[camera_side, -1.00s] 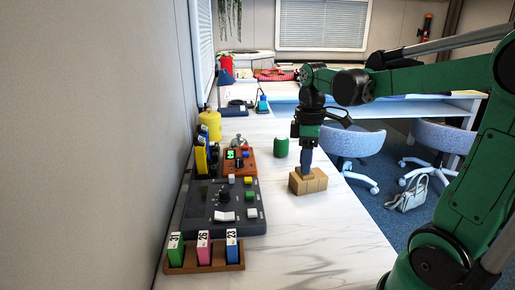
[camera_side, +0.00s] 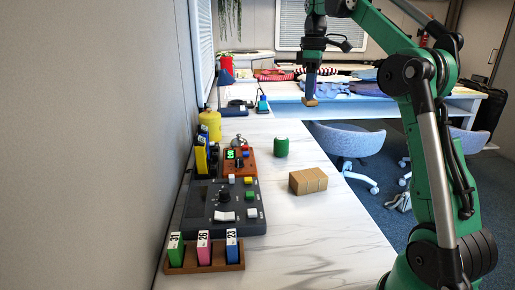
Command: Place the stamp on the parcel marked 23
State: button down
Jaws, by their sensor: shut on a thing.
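My gripper (camera_side: 312,76) is raised high at the back, over the blue-topped table area in the picture. It is shut on the stamp (camera_side: 311,101), a small piece with a tan lower end that hangs below the fingers. A brown cardboard parcel (camera_side: 308,181) stands on the white marble counter, well below and nearer than my gripper, apart from it. No number can be read on the parcel. A wooden rack (camera_side: 217,267) at the front left holds a green block marked 31 (camera_side: 176,250), a pink one marked 26 (camera_side: 203,248) and a blue one marked 23 (camera_side: 232,246).
A dark control panel (camera_side: 197,206) and an orange device (camera_side: 237,163) stand along the left wall. A green can (camera_side: 281,147) stands behind the parcel, a yellow canister (camera_side: 210,124) further left. The counter right of the rack is clear. A chair (camera_side: 345,141) stands beside the counter.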

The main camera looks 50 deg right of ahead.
aim_at(309, 174)
jog(key=shift+m, duration=0.3)
jog(key=d+f, duration=0.1)
jog(key=f, duration=0.5)
jog(key=d+f, duration=0.1)
jog(key=f, duration=0.6)
jog(key=d+f, duration=0.1)
jog(key=f, duration=0.6)
jog(key=shift+d+f, duration=0.25)
jog(key=shift+d, duration=0.1)
jog(key=shift+f, duration=0.1)
jog(key=c, duration=0.6)
grip_release()
jog(key=shift+o, duration=0.2)
